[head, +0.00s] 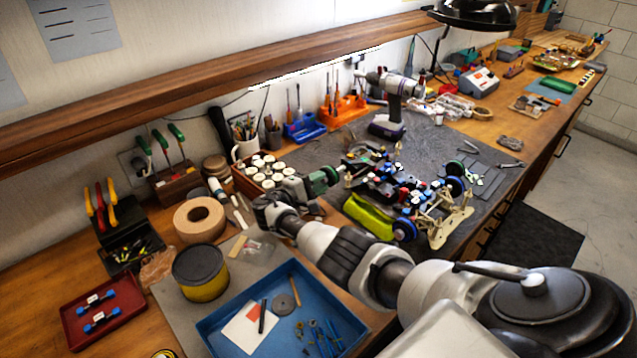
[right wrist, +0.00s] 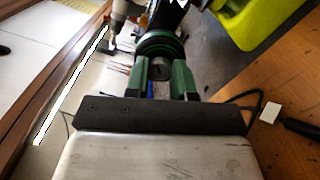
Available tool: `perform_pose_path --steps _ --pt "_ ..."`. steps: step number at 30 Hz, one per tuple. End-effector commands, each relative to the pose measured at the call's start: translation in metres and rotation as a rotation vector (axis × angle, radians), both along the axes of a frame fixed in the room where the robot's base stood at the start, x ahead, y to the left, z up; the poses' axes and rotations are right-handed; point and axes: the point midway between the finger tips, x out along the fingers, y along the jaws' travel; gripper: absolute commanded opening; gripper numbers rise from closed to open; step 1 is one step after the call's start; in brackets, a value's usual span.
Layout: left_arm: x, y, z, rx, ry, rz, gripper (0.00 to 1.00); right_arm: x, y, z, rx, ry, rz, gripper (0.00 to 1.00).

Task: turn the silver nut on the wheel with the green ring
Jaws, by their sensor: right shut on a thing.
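The racecar chassis (head: 385,185) sits on the dark mat, with blue-ringed wheels (head: 404,230) on its near side. My right gripper (head: 322,182) reaches in from the lower right to the car's left end. In the right wrist view its two green fingers (right wrist: 161,82) are shut on the silver nut (right wrist: 160,68), one on each side. The wheel with the green ring (right wrist: 160,46) is just beyond the fingertips. In the head view the gripper largely hides the wheel and nut. My left gripper is not in view.
A yellow-green block (head: 368,216) lies close beside the car. A box of white-capped bottles (head: 240,186) stands left of my gripper. A blue tray (head: 215,325) is at the front. A cordless drill (head: 390,100) stands behind the car.

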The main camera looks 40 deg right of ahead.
Motion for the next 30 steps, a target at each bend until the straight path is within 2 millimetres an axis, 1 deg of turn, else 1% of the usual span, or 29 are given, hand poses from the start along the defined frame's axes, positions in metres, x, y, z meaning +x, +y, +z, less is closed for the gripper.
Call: perform_pose_path --steps 18,24,30 --pt "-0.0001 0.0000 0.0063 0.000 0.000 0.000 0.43 0.0001 0.0003 0.0005 -0.044 0.575 0.000 0.00" --pt "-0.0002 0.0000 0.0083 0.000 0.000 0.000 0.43 0.0003 0.0005 0.0002 -0.055 0.723 0.001 0.00" --pt "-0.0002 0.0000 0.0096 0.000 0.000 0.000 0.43 0.0004 0.0005 0.0002 -0.064 0.827 0.001 0.00"
